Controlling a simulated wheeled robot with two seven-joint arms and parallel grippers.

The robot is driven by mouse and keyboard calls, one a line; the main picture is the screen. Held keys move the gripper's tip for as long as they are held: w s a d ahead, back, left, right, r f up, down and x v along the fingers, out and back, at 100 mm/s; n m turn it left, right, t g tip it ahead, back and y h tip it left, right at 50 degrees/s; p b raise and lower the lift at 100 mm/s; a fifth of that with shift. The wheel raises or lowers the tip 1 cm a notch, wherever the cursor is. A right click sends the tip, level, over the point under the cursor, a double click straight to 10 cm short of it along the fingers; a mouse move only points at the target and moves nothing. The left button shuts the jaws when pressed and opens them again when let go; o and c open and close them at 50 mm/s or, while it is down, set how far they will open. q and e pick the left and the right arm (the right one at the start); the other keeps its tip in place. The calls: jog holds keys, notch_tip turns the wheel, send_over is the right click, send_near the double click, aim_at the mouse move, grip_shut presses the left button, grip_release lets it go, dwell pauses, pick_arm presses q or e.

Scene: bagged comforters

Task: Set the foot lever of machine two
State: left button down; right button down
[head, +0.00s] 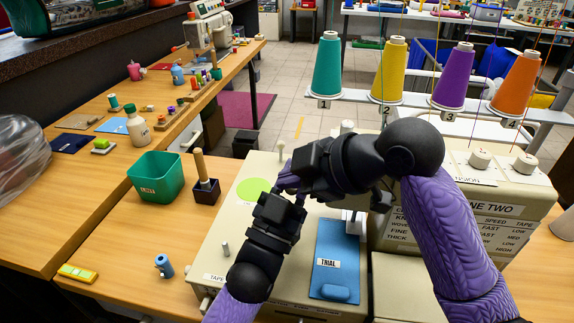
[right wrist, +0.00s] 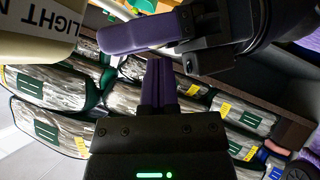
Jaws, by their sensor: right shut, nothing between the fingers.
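Machine two is the cream sewing machine (head: 475,205) whose label partly reads "NE TWO". I cannot pick out its foot lever for certain; my arms cover much of the machine's near side. My right gripper (head: 285,181) is shut and empty, above the cream bed. In the right wrist view its purple fingers (right wrist: 158,84) are together. My left gripper (head: 299,196) is close beside it, and its purple finger part (right wrist: 140,33) lies across the top of the right wrist view. Whether the left one is open is unclear.
A blue cloth (head: 338,250) marked TRIAL lies on the bed. Teal, yellow, purple and orange thread cones (head: 449,82) stand behind the machine. A green bin (head: 157,178) and a dark box with a wooden handle (head: 205,190) stand left. Bagged comforters (right wrist: 45,125) show in the wrist view.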

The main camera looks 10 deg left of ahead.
jog(key=shift+d+f, duration=0.1)
jog(key=shift+w+d+f, duration=0.1)
jog(key=shift+d+f, duration=0.05)
jog(key=shift+f, duration=0.55)
pick_arm(q)
jog(key=shift+c, duration=2.1)
grip_release()
